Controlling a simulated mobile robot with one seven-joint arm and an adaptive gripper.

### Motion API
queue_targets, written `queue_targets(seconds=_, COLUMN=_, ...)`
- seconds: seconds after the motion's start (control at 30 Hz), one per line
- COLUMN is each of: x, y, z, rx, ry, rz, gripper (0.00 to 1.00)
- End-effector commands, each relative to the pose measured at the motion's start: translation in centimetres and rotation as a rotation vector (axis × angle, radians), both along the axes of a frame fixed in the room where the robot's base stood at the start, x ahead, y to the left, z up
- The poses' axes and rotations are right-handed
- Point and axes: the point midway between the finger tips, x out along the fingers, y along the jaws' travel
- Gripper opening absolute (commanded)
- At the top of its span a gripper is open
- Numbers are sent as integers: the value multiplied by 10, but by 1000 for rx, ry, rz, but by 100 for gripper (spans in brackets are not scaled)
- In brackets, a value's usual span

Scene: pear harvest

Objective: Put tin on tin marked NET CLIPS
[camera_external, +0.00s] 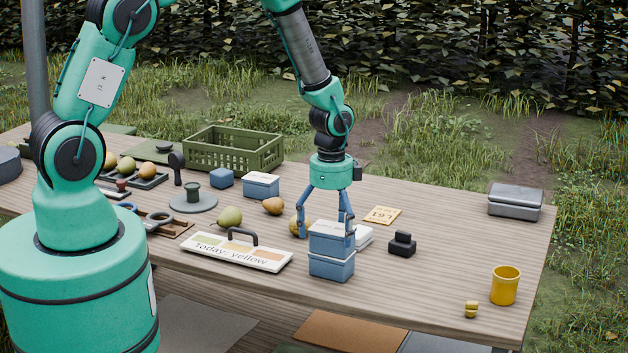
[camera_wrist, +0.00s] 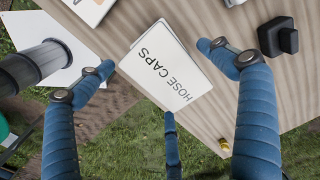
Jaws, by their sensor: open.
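Two blue tins with pale lids stand stacked near the table's front edge. The upper tin (camera_external: 331,242) rests on the lower tin (camera_external: 331,269), roughly lined up with it. The upper lid reads HOSE CAPS in the wrist view (camera_wrist: 165,70). The lower tin's lid marking is hidden, and NET CLIPS is not readable anywhere. My gripper (camera_external: 325,225) is open just above and around the upper tin. In the wrist view its fingers (camera_wrist: 155,78) are spread around the HOSE CAPS lid, with visible gaps at the sides.
A white box (camera_external: 364,237) stands close behind the stack, with a black stamp-like block (camera_external: 402,244) to its right. The sign tray (camera_external: 238,250) and pears (camera_external: 229,216) lie left. Another blue tin (camera_external: 261,186) stands farther back. The right middle of the table is clear.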

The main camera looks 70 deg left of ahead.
Motion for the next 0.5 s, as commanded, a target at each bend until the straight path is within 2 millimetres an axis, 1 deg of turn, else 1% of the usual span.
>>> queue_targets(seconds=0.23, x=1, y=0, z=26, rx=1, ry=-2, rz=0, gripper=93)
queue_targets(seconds=0.5, x=1, y=0, z=68, rx=1, ry=-4, rz=0, gripper=93)
